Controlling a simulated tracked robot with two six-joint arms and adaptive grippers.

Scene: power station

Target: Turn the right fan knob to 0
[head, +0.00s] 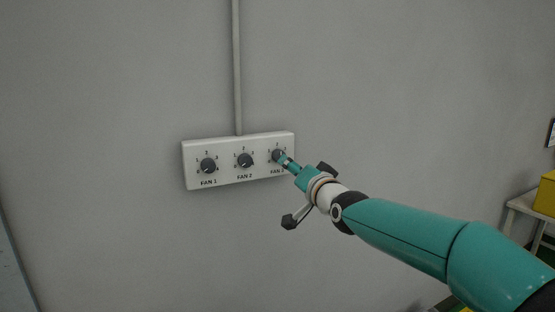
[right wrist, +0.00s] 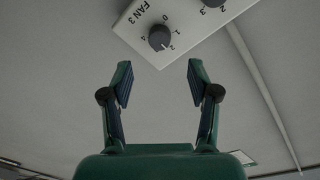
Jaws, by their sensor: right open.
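The white fan panel (head: 225,178) is on the grey wall with three dark round knobs. The right knob, FAN 3 (head: 277,155), is partly covered by my gripper in the head view. It also shows in the right wrist view (right wrist: 158,36), with small numbers around it. Its white mark appears to point towards the 2. My right gripper (head: 287,161) is at the panel's right end in the head view. In the right wrist view its fingers (right wrist: 159,72) are open and empty, with the knob beyond the tips, apart from them. My left gripper is out of view.
The FAN 2 knob (head: 244,160) and FAN 1 knob (head: 208,166) sit to the left on the panel. A conduit (head: 237,70) runs up the wall above it. A yellow box (head: 546,195) stands on a table at the far right. The wall around the panel is bare.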

